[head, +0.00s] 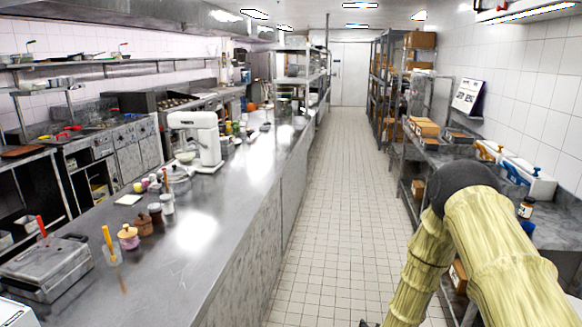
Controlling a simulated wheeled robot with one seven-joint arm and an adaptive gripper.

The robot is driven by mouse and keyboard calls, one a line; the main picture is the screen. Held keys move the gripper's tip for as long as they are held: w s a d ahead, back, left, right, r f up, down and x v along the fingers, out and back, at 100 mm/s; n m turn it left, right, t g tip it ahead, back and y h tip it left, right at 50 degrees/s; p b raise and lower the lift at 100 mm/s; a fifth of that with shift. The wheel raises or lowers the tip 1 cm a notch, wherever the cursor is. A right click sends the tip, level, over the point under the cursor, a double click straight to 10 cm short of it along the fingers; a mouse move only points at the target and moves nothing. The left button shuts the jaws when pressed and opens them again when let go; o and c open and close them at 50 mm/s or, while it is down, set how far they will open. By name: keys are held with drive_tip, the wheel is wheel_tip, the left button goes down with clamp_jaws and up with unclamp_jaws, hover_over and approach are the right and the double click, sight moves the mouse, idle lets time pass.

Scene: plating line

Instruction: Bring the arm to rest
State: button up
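My arm (500,240) shows at the lower right in the head view, with pale yellow, bamboo-like links and a dark rounded joint. It is bent, with one link running down to the bottom edge beside the right-hand counter. A small dark piece (368,323) at the bottom edge, left of that link, may be part of my gripper. The rest of the gripper is cut off by the frame, so I cannot tell whether it is open or holds anything.
A long steel counter (225,225) on the left carries a white stand mixer (196,140), jars and a grey appliance (48,268). The tiled aisle floor (335,190) is clear in the middle. On the right, steel tables hold boxes (425,127) and white containers (528,178), close to my arm.

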drive_tip(key=s+a+f+n+g+y, duration=0.1)
drive_tip(key=s+f+g, duration=0.3)
drive_tip(key=s, duration=0.8)
drive_tip(key=s+a+f+n+g, duration=0.15)
drive_tip(key=s+f, duration=0.35)
drive_tip(key=s, duration=0.6)
drive_tip(key=s+n+g+b, duration=0.1)
drive_tip(key=s+g, duration=0.4)
drive_tip(key=s, duration=1.9)
drive_tip(key=shift+s+a+n+b, duration=0.2)
drive_tip(key=shift+n+b, duration=0.1)
drive_tip(key=shift+n, duration=0.35)
drive_tip(key=shift+w, duration=0.1)
